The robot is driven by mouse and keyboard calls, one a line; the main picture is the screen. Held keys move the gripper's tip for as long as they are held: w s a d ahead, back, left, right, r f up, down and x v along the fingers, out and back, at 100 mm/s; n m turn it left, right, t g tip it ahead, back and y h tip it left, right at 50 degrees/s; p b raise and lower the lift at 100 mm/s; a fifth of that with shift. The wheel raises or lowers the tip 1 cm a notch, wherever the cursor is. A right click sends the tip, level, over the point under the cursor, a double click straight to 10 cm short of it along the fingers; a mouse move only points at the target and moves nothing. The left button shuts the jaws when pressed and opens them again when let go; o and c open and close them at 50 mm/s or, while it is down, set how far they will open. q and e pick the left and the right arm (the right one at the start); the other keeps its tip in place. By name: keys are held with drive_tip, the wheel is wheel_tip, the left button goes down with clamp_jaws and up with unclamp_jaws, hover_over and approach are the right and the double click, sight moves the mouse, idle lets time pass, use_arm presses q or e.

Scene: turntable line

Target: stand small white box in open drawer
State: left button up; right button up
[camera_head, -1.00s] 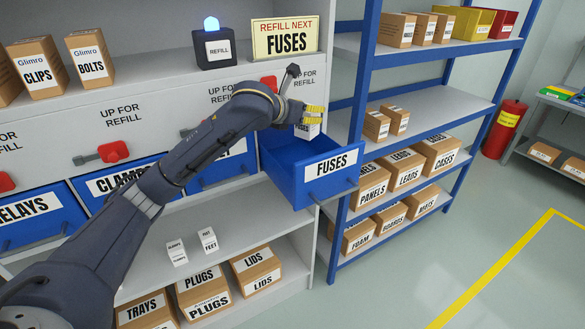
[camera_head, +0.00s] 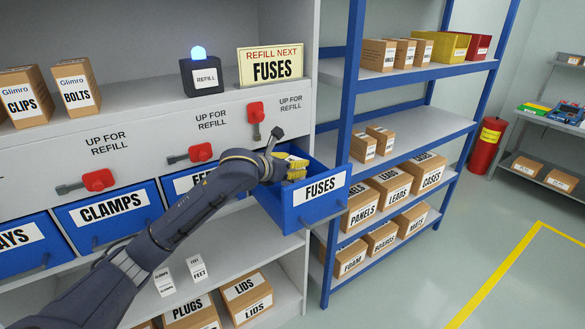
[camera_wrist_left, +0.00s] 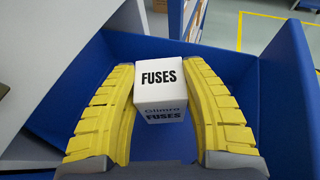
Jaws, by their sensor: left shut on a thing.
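The small white box (camera_wrist_left: 160,88), marked FUSES, shows in the left wrist view between the yellow fingers of my left gripper (camera_wrist_left: 163,110). The gripper is shut on it, with a finger along each side. In the wrist view the blue drawer walls (camera_wrist_left: 262,90) surround the box and fingers. I cannot tell whether the box touches the drawer floor. My right gripper is not in view.
A red latch (camera_head: 256,113) sits above the drawer on the grey cabinet. A blue shelf post (camera_head: 341,130) stands just right of the drawer. Two small white boxes (camera_head: 197,268) stand on the shelf below. Closed drawers lie to the left.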

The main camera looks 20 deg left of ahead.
use_arm(q)
drive_tip(key=shift+f, duration=0.55)
drive_tip(key=shift+f, duration=0.6)
drive_tip(key=o, duration=1.2)
drive_tip(key=shift+r, duration=0.5)
drive_tip(key=v, duration=1.2)
drive_tip(key=shift+r, duration=0.15)
